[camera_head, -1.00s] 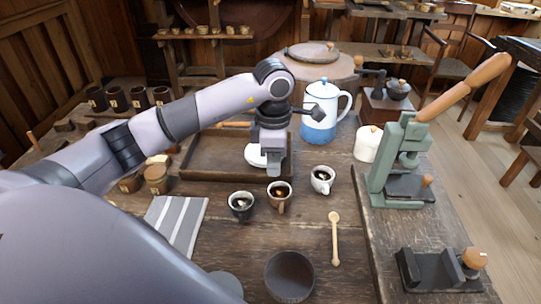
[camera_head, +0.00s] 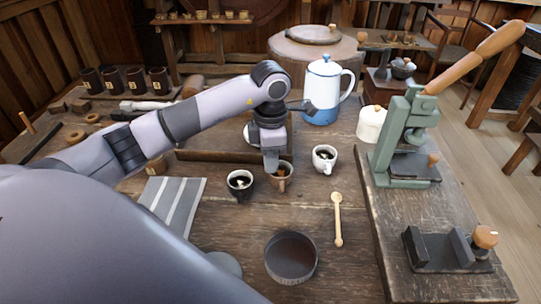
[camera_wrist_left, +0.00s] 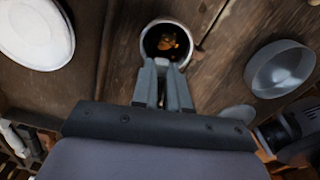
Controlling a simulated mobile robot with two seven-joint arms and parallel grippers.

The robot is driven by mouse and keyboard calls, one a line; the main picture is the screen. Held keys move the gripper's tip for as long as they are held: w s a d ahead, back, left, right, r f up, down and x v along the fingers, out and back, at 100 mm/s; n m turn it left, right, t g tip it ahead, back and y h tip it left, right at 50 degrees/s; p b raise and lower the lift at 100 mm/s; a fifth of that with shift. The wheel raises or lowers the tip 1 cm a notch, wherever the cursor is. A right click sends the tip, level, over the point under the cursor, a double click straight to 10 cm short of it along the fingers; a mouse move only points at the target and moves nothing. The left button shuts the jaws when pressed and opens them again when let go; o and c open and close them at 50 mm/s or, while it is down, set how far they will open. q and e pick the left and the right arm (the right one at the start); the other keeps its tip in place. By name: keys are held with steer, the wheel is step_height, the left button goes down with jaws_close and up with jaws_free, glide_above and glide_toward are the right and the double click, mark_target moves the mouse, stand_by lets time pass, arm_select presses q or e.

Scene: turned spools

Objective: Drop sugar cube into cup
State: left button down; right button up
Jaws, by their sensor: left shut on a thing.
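My left gripper (camera_head: 271,165) points down at the brown cup (camera_head: 279,178), its fingertips at the cup's rim in the picture. In the left wrist view the cup (camera_wrist_left: 146,42) lies just beyond the fingertips, with dark drink and brownish lumps inside. A black cup (camera_head: 240,185) stands to its left and a white cup (camera_head: 324,158) to its right, both with dark drink. My right gripper is out of view.
An empty dark bowl (camera_head: 291,258) and a wooden spoon (camera_head: 337,220) lie nearer. A striped cloth (camera_head: 172,205) is at left, a tray (camera_head: 205,155) behind the gripper. A blue-and-white pot (camera_head: 322,90) and green press (camera_head: 400,140) stand behind and right.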

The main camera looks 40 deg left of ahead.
arm_select(q)
steer(key=c, duration=1.1)
jaws_free()
steer(key=shift+o, duration=0.2)
steer(key=shift+r, duration=0.15)
steer(key=shift+r, duration=3.45)
